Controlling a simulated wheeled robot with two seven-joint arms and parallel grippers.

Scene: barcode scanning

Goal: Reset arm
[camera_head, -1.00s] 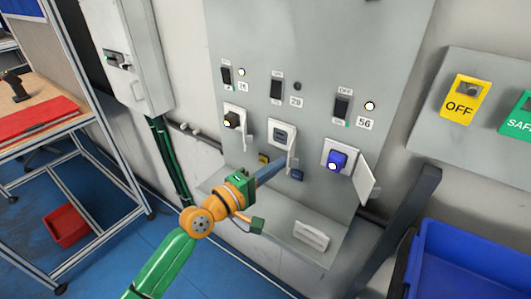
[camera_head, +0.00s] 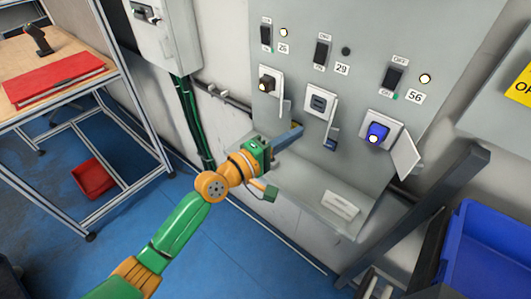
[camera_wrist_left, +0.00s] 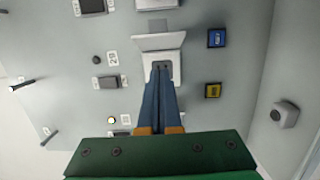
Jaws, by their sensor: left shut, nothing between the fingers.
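My left gripper (camera_head: 297,129) has a green and orange arm and slim blue-grey fingers. The fingers are shut and empty, in front of the grey switch panel (camera_head: 355,92), just left of the middle socket's open cover. In the left wrist view the shut fingers (camera_wrist_left: 162,70) overlap a white socket (camera_wrist_left: 176,66) with its cover open; whether they touch it I cannot tell. In the head view the middle socket (camera_head: 317,103) looks empty, a black plug (camera_head: 268,84) sits in the left socket, and a blue plug (camera_head: 376,134) sits in the right one. My right gripper is not seen.
A workbench (camera_head: 140,97) with a red folder (camera_head: 52,87) and a scanner (camera_head: 37,40) stands at left. A blue bin (camera_head: 490,245) is at lower right. Open floor lies between bench and wall.

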